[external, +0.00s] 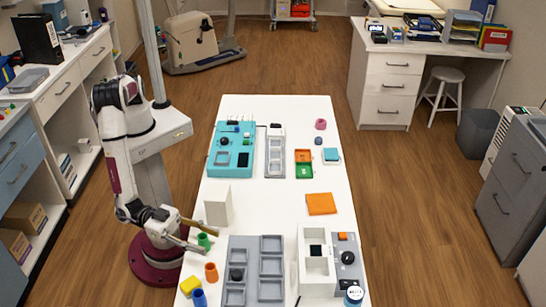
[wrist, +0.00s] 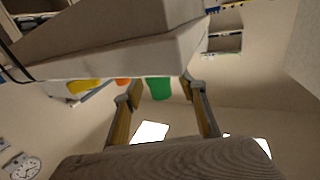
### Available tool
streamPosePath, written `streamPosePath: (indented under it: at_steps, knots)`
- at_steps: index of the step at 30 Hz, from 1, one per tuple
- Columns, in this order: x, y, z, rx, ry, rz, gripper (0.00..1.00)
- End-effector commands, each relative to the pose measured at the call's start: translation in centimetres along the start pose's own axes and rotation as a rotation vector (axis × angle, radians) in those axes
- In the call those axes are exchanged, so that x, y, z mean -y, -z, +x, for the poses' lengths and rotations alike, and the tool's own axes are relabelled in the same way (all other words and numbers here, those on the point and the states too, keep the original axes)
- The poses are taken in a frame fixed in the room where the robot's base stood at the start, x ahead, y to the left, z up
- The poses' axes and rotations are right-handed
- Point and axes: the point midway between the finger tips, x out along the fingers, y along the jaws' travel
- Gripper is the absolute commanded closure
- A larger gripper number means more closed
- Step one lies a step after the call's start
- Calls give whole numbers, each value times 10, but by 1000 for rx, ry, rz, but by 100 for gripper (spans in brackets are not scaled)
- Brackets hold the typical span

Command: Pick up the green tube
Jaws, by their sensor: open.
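The green tube (external: 203,241) stands upright at the left edge of the white table in the external view. My gripper (external: 203,235) is low beside it, with its fingers reaching from the left around the tube's near and far sides. In the wrist view the green tube (wrist: 158,88) shows between the two spread fingertips of my gripper (wrist: 160,93), with clear gaps on both sides. The gripper is open and holds nothing.
Grey trays (external: 254,270) lie to the right.

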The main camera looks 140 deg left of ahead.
Motion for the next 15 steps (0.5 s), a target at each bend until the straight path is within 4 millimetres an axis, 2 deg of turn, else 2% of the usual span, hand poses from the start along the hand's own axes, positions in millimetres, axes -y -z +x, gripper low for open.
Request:
streamPosePath:
  at_steps: [7, 8, 11, 12, 15]
  knots:
    - [0, 0, 0, 0, 0, 0, 59]
    - [0, 0, 0, 0, 0, 0, 64]
    - [0, 0, 0, 0, 0, 0, 90]
    - [0, 0, 0, 0, 0, 0, 94]
    - [0, 0, 0, -1, 0, 0, 94]
